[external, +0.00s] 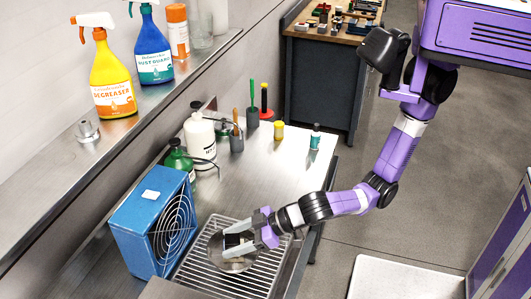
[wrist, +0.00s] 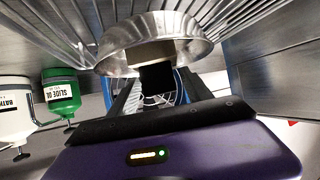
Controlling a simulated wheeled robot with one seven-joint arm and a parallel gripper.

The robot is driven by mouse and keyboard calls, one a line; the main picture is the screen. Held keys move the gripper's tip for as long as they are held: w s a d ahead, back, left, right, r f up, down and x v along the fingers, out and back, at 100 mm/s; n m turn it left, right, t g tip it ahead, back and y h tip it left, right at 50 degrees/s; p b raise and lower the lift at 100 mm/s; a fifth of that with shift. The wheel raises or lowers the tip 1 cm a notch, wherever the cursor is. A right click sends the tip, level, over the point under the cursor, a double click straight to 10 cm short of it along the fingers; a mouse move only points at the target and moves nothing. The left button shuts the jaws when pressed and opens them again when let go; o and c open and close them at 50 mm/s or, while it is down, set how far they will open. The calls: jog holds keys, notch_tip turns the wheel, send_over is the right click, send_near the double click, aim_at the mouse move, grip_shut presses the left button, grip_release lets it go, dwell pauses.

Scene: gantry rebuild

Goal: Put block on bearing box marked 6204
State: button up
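My gripper (external: 237,238) is low over a round metal dish (external: 217,260) on a wire rack. Its two fingers are spread apart. In the wrist view, the gripper (wrist: 158,88) points at the dish (wrist: 112,62), and a small block (wrist: 152,54) with a pale face and a dark face shows at the dish, between the finger lines. I see no firm contact between fingers and block. No marking 6204 is readable in either view, so I cannot identify the bearing box.
A blue box fan (external: 135,240) with a small white item (external: 151,195) on top stands left of the rack (external: 215,285). Bottles (external: 199,140) and tool holders (external: 237,142) stand along the wall side. The bench middle is clear. A shelf (external: 60,160) with spray bottles runs above.

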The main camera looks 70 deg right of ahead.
jog(key=shift+r, duration=0.2)
jog(key=v, duration=1.2)
jog(key=shift+b, duration=0.45)
jog(key=shift+f, duration=0.1)
jog(key=a+r+n+y, duration=0.3)
jog(key=a+r+y, duration=0.1)
jog(key=a+r, duration=0.1)
jog(key=s+d+f+t, duration=0.1)
jog(key=d+f+t, duration=0.1)
jog(key=d, duration=0.7)
jog(key=s+d+f+m+t, duration=0.1)
jog(key=d+f, duration=0.2)
jog(key=d, duration=0.7)
jog(key=s+d+f+t, duration=0.2)
jog(key=d, duration=0.7)
jog(key=s+d+f+m+h, duration=0.2)
jog(key=s+d, duration=0.4)
jog(key=d, duration=0.3)
jog(key=s+d+f+m+g+h, duration=0.1)
jog(key=s+d+f+m+h, duration=0.2)
jog(key=s+d+h, duration=0.3)
jog(key=s+d+m, duration=0.1)
jog(key=d, duration=0.3)
jog(key=shift+s+h, duration=0.3)
jog(key=shift+h, duration=0.1)
